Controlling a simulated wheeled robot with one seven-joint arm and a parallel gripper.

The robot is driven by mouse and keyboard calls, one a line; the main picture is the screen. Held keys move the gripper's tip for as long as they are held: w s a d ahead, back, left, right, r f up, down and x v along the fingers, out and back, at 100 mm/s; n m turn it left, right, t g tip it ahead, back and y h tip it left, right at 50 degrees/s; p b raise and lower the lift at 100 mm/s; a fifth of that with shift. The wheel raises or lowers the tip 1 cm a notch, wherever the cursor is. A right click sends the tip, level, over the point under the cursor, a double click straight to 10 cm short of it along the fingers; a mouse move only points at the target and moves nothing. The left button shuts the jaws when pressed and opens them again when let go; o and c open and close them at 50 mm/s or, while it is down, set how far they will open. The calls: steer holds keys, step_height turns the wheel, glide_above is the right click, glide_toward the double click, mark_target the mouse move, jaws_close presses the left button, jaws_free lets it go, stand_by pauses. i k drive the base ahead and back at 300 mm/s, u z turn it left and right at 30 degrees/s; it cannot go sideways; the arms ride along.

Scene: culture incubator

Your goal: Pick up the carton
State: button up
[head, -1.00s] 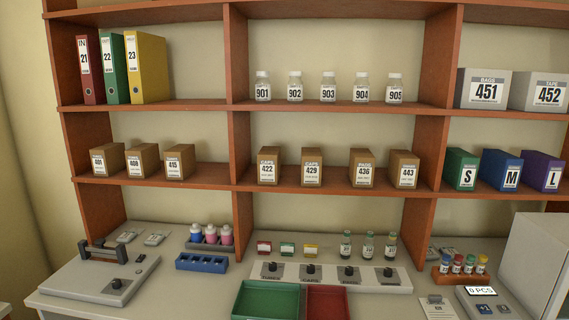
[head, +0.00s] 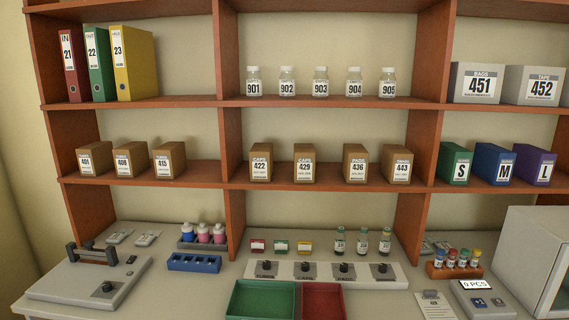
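Several brown cartons with white number labels stand upright on the middle shelf. The left bay holds carton 401 (head: 93,159), carton 408 (head: 130,159) and carton 415 (head: 169,159). The middle bay holds carton 422 (head: 262,162), carton 429 (head: 304,163), carton 436 (head: 355,163) and carton 443 (head: 397,165). They stand apart, labels facing out. The task does not name a number, so I cannot tell which carton it means. My gripper is not in view.
Dark-orange shelf dividers (head: 231,150) separate the bays. Below, the counter carries a green tray (head: 262,284), a red tray (head: 324,290), a knob panel (head: 325,270), vials and a blue rack (head: 194,263). A white incubator-like box (head: 520,250) stands at the right.

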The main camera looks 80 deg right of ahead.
mark_target(304, 154)
steer(key=i, duration=0.8)
steer(key=z, duration=2.5)
